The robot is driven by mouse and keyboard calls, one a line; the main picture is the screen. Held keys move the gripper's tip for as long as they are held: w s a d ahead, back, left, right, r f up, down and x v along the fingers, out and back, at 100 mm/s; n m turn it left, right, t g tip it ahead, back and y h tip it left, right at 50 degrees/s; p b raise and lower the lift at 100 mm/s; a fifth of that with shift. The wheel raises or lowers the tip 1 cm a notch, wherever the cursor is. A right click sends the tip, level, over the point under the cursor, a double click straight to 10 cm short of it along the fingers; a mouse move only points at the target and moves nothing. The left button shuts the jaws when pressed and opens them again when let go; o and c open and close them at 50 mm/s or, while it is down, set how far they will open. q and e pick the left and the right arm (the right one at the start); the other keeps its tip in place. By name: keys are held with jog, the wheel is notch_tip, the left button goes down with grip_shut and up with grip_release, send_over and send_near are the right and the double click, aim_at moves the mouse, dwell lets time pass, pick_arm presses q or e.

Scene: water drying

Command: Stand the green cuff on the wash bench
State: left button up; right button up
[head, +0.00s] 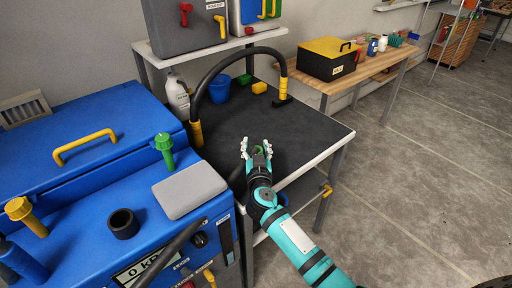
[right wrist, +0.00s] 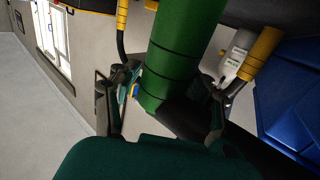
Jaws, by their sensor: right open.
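The green cuff (head: 259,149) is near the front right part of the dark-topped wash bench (head: 225,128). In the right wrist view the cuff (right wrist: 180,50) is a large green cylinder with thin dark bands, running out of the top edge. My right gripper (head: 257,148) reaches over the bench from the front. Its fingers are open, one on each side of the cuff (right wrist: 165,105). The cuff's far end is cut off in the wrist view and mostly hidden by my gripper in the head view, so I cannot tell whether it touches the bench. My left gripper is not in view.
A black hose with yellow ends (head: 240,52) arches over the bench. A blue machine (head: 80,215) borders the bench on the left. Floor (head: 410,170) is clear to the right.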

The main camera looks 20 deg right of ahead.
jog(key=p+v, duration=0.1)
jog(key=v, duration=1)
jog(key=shift+s+p, duration=0.3)
jog(key=shift+s, duration=0.05)
jog(key=shift+a, duration=0.1)
